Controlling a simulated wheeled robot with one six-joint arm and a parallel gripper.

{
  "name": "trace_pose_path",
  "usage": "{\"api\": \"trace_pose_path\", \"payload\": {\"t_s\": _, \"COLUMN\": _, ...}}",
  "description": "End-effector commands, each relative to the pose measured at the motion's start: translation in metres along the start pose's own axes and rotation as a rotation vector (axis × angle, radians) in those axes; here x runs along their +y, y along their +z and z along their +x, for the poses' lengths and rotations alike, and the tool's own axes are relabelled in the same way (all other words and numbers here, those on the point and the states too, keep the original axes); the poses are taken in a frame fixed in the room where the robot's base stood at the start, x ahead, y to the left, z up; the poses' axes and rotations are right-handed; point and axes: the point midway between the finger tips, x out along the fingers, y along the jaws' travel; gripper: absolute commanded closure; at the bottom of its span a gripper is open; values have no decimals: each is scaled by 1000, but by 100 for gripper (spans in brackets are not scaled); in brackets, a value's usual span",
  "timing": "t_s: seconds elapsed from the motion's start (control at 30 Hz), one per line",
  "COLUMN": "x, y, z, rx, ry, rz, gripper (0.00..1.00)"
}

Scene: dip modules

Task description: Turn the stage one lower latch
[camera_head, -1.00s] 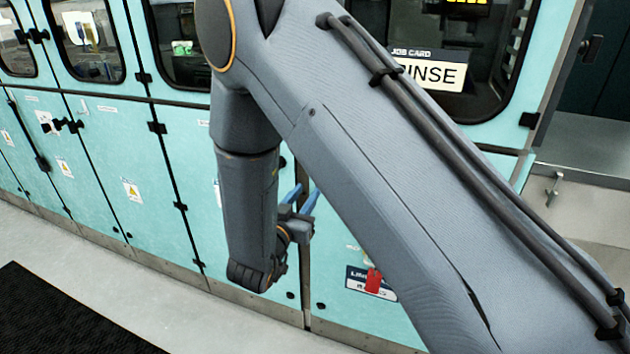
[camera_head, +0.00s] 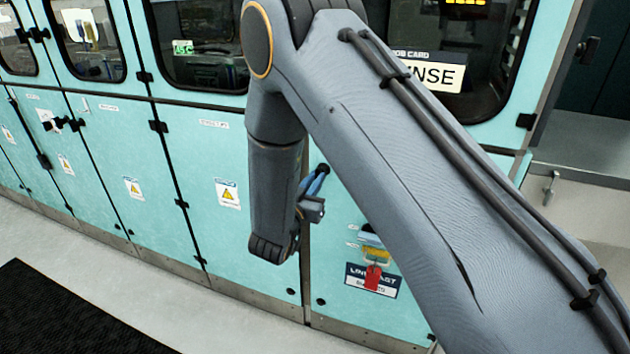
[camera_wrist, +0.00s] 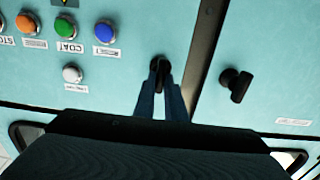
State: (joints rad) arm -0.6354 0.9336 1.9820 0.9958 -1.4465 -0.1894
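A black latch (camera_wrist: 157,63) sits on the teal cabinet front in the wrist view, left of a dark vertical door seam. My gripper (camera_wrist: 160,80) has its two blue fingers close together on either side of the latch's handle and appears shut on it. The fingertips hide part of the handle. A second black latch (camera_wrist: 236,84) stands right of the seam, apart from my gripper. In the head view, my gripper (camera_head: 316,180) is at the lower cabinet doors, partly hidden by my arm. The latch it holds cannot be made out there.
Orange, green, blue and white buttons (camera_wrist: 72,73) are at the wrist view's upper left. The job card (camera_head: 440,75) is behind the upper window. The pale floor (camera_head: 110,270) is clear, with a black mat (camera_head: 50,315).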

Motion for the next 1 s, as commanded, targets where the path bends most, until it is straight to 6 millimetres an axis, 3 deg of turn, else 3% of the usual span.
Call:
{"api": "trace_pose_path", "payload": {"t_s": 0.47, "x": 0, "y": 0, "z": 0, "rx": 0, "ry": -1, "rz": 84, "gripper": 100}}
{"api": "trace_pose_path", "payload": {"t_s": 1.0, "x": 2, "y": 3, "z": 0, "rx": 0, "ry": -1, "rz": 547, "gripper": 100}}
